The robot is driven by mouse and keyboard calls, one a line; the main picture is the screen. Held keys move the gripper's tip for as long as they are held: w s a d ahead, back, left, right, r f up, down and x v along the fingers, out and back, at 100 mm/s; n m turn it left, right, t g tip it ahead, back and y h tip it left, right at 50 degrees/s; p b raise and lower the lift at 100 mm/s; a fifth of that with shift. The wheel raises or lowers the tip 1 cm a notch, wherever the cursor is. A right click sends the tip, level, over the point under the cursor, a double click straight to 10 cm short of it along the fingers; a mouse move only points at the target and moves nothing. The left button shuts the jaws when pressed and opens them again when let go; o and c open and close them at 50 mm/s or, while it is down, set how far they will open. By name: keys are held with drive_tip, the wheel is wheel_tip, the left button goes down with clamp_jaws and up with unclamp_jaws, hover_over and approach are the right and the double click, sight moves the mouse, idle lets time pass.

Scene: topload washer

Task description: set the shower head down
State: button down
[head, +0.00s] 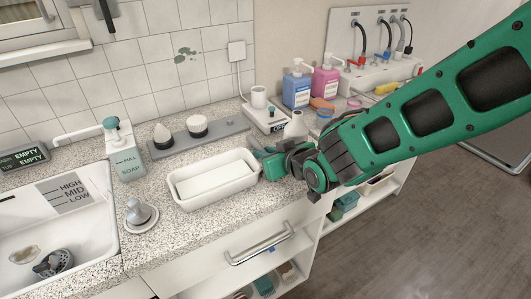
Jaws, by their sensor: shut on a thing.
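My gripper (268,163) is at the right end of the white tray (212,197), low over the counter. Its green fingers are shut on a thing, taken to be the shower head. The held thing is hidden by the fingers and wrist, so its shape and whether it touches the counter or the tray cannot be told. A grey, knob-like fitting with a round base (140,216) stands on the counter between the sink and the tray, apart from my gripper.
The sink (88,235) is at the left, with a soap dispenser (124,150) beside it. A grey strip (216,132) with two round pieces lies behind the tray. The counter in front of the tray is clear.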

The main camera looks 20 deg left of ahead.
drive_tip(key=shift+f, duration=0.1)
drive_tip(key=c, duration=1.6)
unclamp_jaws()
drive_tip(key=v, duration=1.2)
